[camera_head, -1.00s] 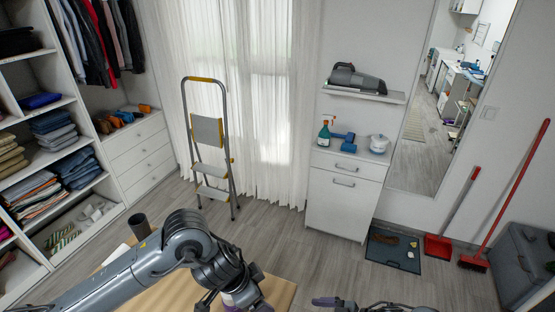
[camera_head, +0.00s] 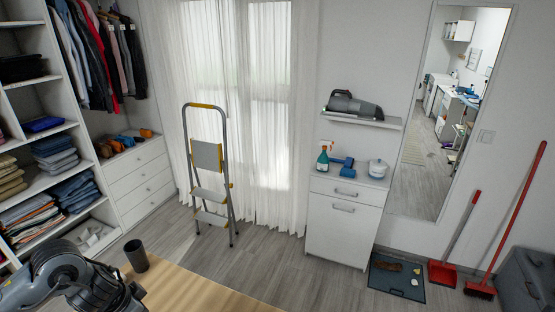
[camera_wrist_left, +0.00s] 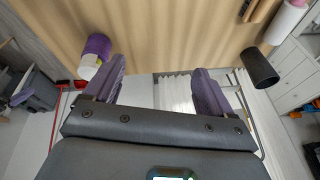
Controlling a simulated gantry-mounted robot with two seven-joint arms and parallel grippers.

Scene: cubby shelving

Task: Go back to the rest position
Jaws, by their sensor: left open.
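My left arm (camera_head: 65,280) comes in at the lower left of the head view, folded back near the table. Its gripper is not clearly seen there. In the left wrist view my left gripper (camera_wrist_left: 158,80) has its two purple fingers wide apart, with nothing between them. A purple, white and yellow container (camera_wrist_left: 95,50) stands on the tan table (camera_wrist_left: 175,30) beyond the left finger. A dark cup (camera_wrist_left: 258,68) is to the right of the fingers; it also shows in the head view (camera_head: 136,255). My right gripper is in neither current view.
A stepladder (camera_head: 208,165) stands before the curtain. Open shelving with folded clothes (camera_head: 55,155) is at the left. A white cabinet (camera_head: 343,225) stands beyond the table, with a red broom (camera_head: 510,225) and grey bin (camera_head: 525,280) at the right.

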